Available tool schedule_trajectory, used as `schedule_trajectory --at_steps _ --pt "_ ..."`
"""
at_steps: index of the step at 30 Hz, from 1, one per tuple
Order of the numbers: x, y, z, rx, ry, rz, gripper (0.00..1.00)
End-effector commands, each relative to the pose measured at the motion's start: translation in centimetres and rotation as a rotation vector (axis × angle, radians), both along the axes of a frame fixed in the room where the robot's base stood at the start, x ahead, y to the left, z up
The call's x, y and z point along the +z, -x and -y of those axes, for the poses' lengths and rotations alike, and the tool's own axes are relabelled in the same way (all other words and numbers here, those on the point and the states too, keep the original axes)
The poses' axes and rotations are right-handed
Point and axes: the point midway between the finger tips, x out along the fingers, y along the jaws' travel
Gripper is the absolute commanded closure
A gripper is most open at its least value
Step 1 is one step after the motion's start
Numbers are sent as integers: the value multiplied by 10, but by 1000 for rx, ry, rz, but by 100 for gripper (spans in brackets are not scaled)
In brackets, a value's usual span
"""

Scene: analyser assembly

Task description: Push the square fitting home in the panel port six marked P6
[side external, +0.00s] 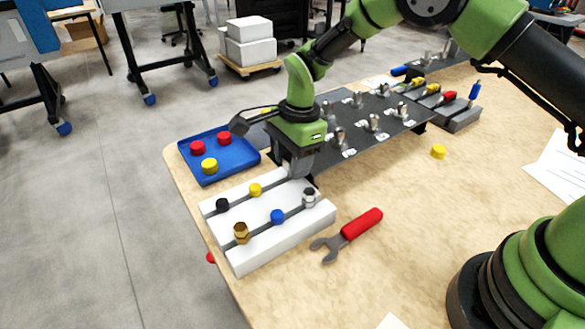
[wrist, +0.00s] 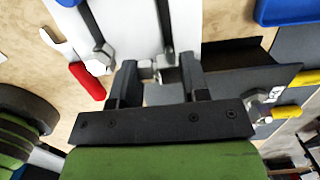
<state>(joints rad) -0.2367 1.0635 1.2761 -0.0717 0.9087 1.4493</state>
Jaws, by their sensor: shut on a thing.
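My gripper (side external: 300,174) points down at the back right end of the white grooved block (side external: 238,262). In the wrist view, its two fingers (wrist: 158,82) are closed around a small grey metal fitting (wrist: 146,70), with the block's groove just beyond it. I take this as the square fitting; its shape is partly hidden, and the fingers cover it in the side view. The dark panel (side external: 395,114) stands behind and right of the gripper, with several metal fittings and white labels. The labels are too small to read, so I cannot tell which port is P6.
The block holds a silver fitting (side external: 309,198), a brass fitting (side external: 241,233) and coloured caps. A blue tray (side external: 238,166) with caps lies left. A red-handled wrench (side external: 360,224) lies in front. A yellow cap (side external: 438,152) and a tool holder (side external: 462,120) are right.

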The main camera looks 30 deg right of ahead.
Motion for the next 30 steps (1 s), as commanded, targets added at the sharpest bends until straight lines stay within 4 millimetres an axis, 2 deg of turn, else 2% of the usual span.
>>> schedule_trajectory --at_steps 3,9,13,17,21,24,27,30 --pt "28 -1 0 0 -1 6 82" --pt "63 -1 1 -3 -1 5 82" --pt "78 -6 19 -48 0 3 82" --pt "90 -15 65 -155 0 2 82" --pt "104 -18 126 -298 1 2 82" --pt "112 -15 164 -389 0 3 82" --pt "119 -10 194 -460 0 2 82" --pt "123 -6 212 -503 0 1 82"
